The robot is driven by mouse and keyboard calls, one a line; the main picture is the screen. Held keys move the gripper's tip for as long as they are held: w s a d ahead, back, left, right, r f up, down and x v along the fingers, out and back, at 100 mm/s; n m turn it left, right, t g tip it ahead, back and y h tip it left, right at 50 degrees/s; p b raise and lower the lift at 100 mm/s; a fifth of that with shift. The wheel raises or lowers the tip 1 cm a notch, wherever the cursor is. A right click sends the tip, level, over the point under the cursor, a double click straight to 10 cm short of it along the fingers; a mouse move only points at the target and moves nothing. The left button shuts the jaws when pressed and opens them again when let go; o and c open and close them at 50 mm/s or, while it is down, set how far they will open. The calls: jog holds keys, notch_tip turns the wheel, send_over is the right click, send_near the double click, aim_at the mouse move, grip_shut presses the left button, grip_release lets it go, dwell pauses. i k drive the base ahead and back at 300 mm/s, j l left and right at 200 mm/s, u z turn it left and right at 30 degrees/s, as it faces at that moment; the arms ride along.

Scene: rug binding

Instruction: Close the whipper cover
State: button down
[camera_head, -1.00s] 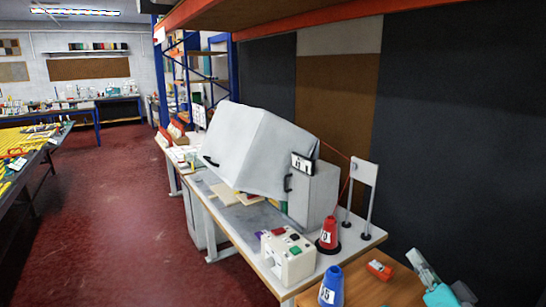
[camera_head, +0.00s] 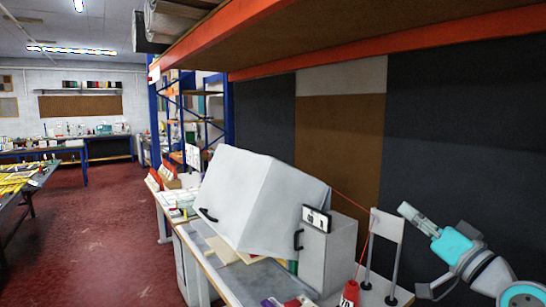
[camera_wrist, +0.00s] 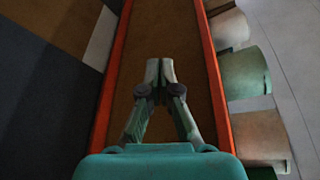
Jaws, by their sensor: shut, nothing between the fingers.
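The whipper cover (camera_head: 262,197) is a large pale grey hood, tilted up on the machine on the bench. A gap shows under its front edge. It has a black handle (camera_head: 208,215) at its lower left and another dark handle (camera_head: 298,240) on its near side. My gripper (camera_head: 404,209) is shut and empty at the right, up in front of the dark wall panel, clear of the cover. In the wrist view my gripper (camera_wrist: 160,66) points up with its fingers together. The cover is not in the wrist view.
An orange-edged shelf (camera_head: 380,48) hangs over the bench. A white post stand (camera_head: 386,224) with a red cord stands between the cover and my gripper. A red cone (camera_head: 349,294) is at the bench's near end. Red floor (camera_head: 110,225) lies open at the left.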

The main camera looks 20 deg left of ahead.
aim_at(254, 202)
jog(key=i+j, duration=0.7)
jog(key=j, duration=0.25)
jog(key=i+j, duration=0.3)
jog(key=j, duration=0.15)
